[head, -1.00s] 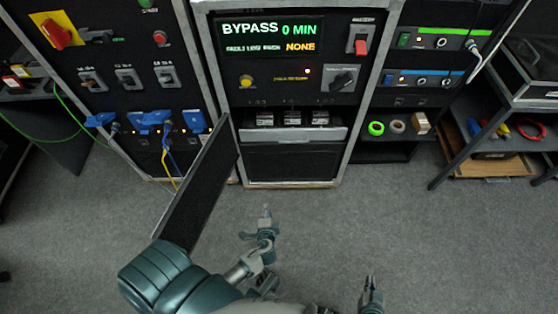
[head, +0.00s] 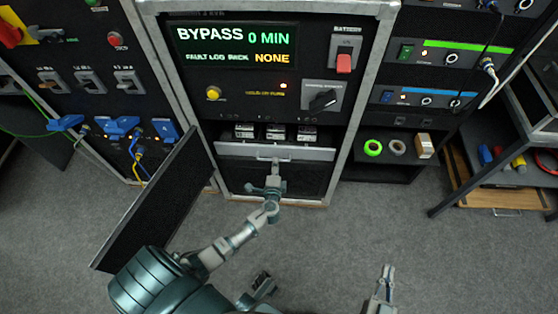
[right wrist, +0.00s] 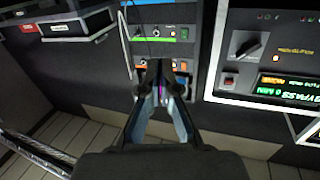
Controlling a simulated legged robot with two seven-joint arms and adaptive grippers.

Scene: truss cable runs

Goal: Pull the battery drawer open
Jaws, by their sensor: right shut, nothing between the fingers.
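The battery drawer (head: 235,149) has a pale metal front with a bar handle (head: 262,158), low in the central cabinet. Several battery blocks (head: 276,132) show just above and behind the drawer front. My left gripper (head: 274,172) is at the drawer front, its tips at or just below the handle. Whether the fingers are closed around the handle cannot be told. My right gripper (head: 387,274) is low in the head view, away from the cabinet, shut and empty; its fingers also show together in the right wrist view (right wrist: 160,85).
An open black door panel (head: 150,205) stands out from the cabinet's left side, beside my left arm. The cabinet display (head: 235,48) reads BYPASS 0 MIN. Tape rolls (head: 373,148) lie on a shelf at the right. A table with a wooden tray (head: 480,195) is further right.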

